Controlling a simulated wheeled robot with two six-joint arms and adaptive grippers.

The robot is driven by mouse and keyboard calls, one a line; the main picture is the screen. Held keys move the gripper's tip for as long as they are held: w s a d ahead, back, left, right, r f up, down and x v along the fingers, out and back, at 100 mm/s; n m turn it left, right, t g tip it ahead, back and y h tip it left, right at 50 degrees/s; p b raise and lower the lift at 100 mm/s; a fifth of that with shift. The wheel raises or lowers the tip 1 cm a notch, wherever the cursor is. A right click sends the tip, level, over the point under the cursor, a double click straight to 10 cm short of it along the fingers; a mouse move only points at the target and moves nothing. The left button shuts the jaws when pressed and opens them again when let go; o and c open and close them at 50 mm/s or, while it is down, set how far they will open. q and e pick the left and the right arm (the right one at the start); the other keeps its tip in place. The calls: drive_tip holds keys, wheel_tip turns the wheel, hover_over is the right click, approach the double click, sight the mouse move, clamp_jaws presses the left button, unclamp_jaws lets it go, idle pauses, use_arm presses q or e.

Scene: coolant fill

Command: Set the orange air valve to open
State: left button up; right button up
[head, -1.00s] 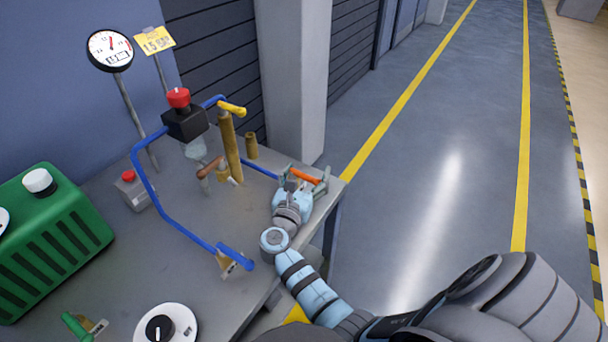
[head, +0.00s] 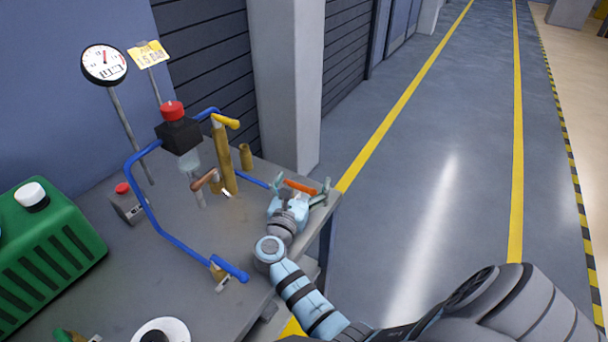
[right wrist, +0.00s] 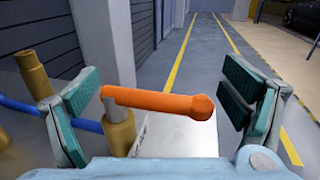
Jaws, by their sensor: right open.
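The orange air valve has an orange lever handle (head: 299,187) near the right end of the workbench. In the right wrist view the handle (right wrist: 160,103) lies nearly level, pointing right from a brass post (right wrist: 119,132). My right gripper (head: 303,189) is open, with its fingers on either side of the handle. In the right wrist view the gripper (right wrist: 160,95) has green pads, with the left pad close to the handle's post end and the right pad apart from the rounded tip. My left gripper is not in view.
The workbench (head: 200,290) also bears a blue hose (head: 150,205), brass posts (head: 223,155), a copper-coloured handle (head: 205,178), a black box with a red cap (head: 178,130) and a green canister (head: 50,240). A gauge (head: 104,65) stands behind. The floor at right is clear.

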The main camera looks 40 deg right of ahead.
wheel_tip(320, 180, up, 9)
drive_tip(key=shift+s+f, duration=0.1)
drive_tip(key=shift+s, duration=0.05)
drive_tip(key=shift+d, duration=0.1)
idle(0.3)
